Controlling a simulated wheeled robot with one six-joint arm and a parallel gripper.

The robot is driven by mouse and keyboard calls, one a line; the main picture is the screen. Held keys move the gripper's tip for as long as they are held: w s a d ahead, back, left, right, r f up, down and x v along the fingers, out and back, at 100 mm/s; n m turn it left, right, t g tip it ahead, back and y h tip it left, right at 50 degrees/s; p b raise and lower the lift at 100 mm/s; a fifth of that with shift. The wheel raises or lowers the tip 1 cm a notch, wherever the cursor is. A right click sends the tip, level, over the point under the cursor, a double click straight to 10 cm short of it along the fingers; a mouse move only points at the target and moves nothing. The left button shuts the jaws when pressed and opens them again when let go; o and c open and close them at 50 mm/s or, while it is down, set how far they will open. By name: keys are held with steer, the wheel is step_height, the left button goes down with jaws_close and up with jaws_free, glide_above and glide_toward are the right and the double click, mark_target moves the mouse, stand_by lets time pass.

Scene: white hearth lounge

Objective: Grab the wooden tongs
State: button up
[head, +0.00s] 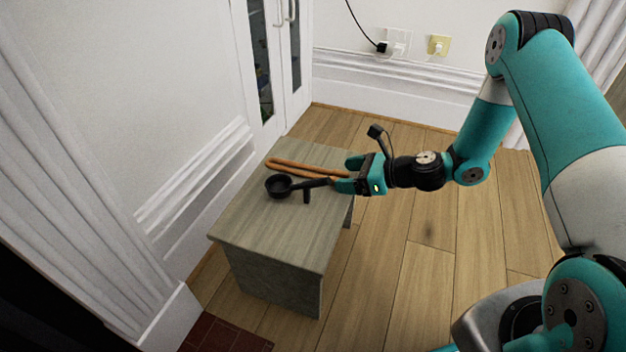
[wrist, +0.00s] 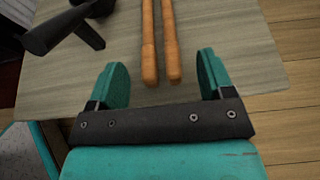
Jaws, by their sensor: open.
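The wooden tongs (head: 305,168) are two slim orange-brown arms lying on a small grey wooden table (head: 265,235). In the wrist view the tongs (wrist: 148,45) run away from me, with their near ends level with my fingertips. My gripper (head: 348,174) is open at the right end of the tongs. In the wrist view my gripper (wrist: 162,75) has one teal finger on each side of the tongs, with a gap on both sides. I cannot tell its exact height above the table. The far ends of the tongs are out of the wrist view.
A black ladle-like utensil (head: 279,186) lies beside the tongs, its handle pointing toward my gripper; part of it shows at upper left in the wrist view (wrist: 62,28). A white wall and cabinet (head: 268,60) stand behind the table. Wooden floor (head: 400,265) is clear to the right.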

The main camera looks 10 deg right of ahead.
steer(key=shift+w+a+f, duration=0.3)
steer(key=shift+w+a, duration=0.1)
steer(key=shift+a, duration=0.15)
steer(key=c, duration=1)
steer(key=shift+c, duration=0.2)
steer(key=shift+r, duration=0.15)
